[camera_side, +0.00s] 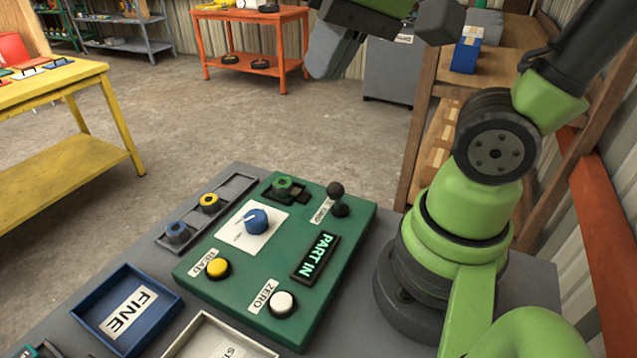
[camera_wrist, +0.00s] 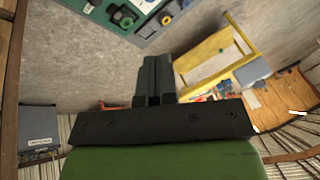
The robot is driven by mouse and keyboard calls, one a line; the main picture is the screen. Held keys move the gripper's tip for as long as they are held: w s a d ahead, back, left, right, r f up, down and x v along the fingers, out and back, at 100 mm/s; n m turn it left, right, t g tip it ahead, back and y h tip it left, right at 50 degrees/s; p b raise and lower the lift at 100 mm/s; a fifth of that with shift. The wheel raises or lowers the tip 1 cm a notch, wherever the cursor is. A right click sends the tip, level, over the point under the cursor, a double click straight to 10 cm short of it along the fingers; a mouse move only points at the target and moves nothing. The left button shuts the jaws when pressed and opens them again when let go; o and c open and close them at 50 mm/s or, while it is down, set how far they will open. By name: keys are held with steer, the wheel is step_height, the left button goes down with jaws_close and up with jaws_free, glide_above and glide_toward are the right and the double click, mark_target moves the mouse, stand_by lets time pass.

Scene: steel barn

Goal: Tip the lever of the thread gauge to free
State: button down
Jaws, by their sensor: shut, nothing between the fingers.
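The thread gauge (camera_side: 229,291) is a green box on the grey bench, with a lit display reading PART IN. Its lever (camera_side: 337,199) is a short dark stick with a black ball knob at the far right corner, roughly upright beside a small label that I cannot read fully. A green nut-like part (camera_side: 283,186) sits in a dark holder at the back edge. My gripper (camera_side: 325,62) is high above and beyond the gauge, apart from the lever. In the wrist view my gripper (camera_wrist: 154,60) has its fingers together, empty, and part of the gauge shows at the top.
A blue FINE tray (camera_side: 160,320), a pale tray and a rack (camera_side: 165,239) with two ring parts lie to the left. A wooden shelf (camera_side: 428,100) stands behind.

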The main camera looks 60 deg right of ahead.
mark_target(337, 198)
steer(key=w+f+m+g+h, duration=0.4)
steer(key=w+f+m+g, duration=0.3)
steer(key=w+f, duration=0.45)
steer(key=shift+n+g, duration=0.6)
steer(key=shift+g, duration=0.1)
steer(key=x, duration=1.1)
steer(key=shift+s+r, duration=0.15)
steer(key=shift+s, duration=0.2)
steer(key=shift+s+d, duration=0.7)
steer(key=shift+s, duration=0.2)
steer(key=shift+s+d, duration=0.45)
steer(key=shift+s, duration=0.2)
steer(key=shift+d+r, duration=0.1)
steer(key=shift+d+r+y, duration=0.1)
steer(key=shift+d+y, duration=0.1)
steer(key=shift+y, duration=0.1)
